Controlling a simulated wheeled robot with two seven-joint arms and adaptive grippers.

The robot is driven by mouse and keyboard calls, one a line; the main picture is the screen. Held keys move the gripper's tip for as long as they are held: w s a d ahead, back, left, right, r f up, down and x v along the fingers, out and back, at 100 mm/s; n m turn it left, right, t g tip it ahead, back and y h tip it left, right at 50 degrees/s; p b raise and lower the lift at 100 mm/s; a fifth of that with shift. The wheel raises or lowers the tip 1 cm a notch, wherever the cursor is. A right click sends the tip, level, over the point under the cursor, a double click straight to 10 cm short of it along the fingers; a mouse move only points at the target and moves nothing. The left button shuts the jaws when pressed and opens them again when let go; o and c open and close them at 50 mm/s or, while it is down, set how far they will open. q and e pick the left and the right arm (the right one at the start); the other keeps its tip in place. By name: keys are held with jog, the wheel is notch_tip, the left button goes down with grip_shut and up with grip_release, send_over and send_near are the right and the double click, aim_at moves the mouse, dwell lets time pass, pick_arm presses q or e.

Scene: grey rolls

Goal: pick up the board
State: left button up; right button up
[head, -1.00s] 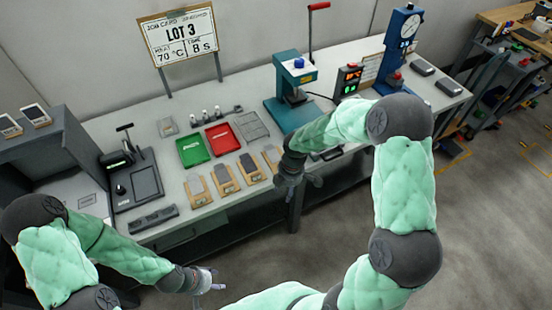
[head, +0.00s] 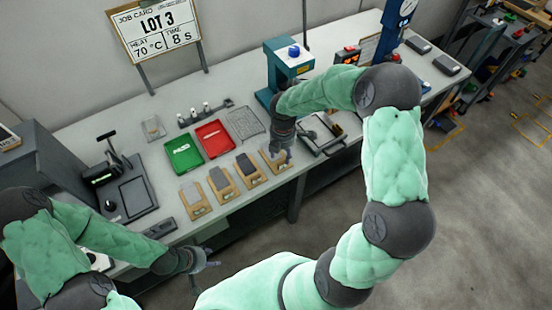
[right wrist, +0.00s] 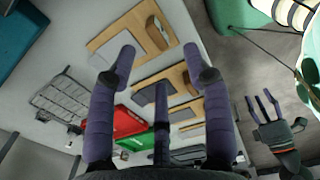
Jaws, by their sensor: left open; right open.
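Several wooden boards with grey plates on them lie in a row along the bench's front edge: (head: 195,203), (head: 222,185), (head: 250,172) and the rightmost board (head: 270,162). My right gripper (head: 284,150) is open at the rightmost board and partly covers it. In the right wrist view its open fingers (right wrist: 160,65) reach toward the nearest board (right wrist: 112,42), which lies beyond them; I cannot tell whether they touch. Nothing is held. My left gripper (head: 207,262) is open and empty, in front of the bench; it also shows in the right wrist view (right wrist: 263,107).
Behind the boards lie a green tray (head: 184,156), a red tray (head: 215,138) and a wire rack (head: 245,123). A teal press (head: 287,62) stands behind my right arm. A dark-framed fixture (head: 322,134) is right of the boards. A dark grey device (head: 130,195) sits at left.

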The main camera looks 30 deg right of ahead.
aim_at(282, 162)
jog(key=f, duration=0.2)
jog(key=shift+w+f, duration=0.2)
jog(key=shift+f, duration=0.1)
jog(key=shift+w+d+f+b, duration=0.1)
jog(key=shift+f+b, duration=0.45)
jog(key=shift+f, duration=0.8)
jog(key=shift+w+d+f+b, duration=0.1)
jog(key=shift+f+b, duration=0.4)
jog(key=shift+f, duration=0.8)
grip_shut()
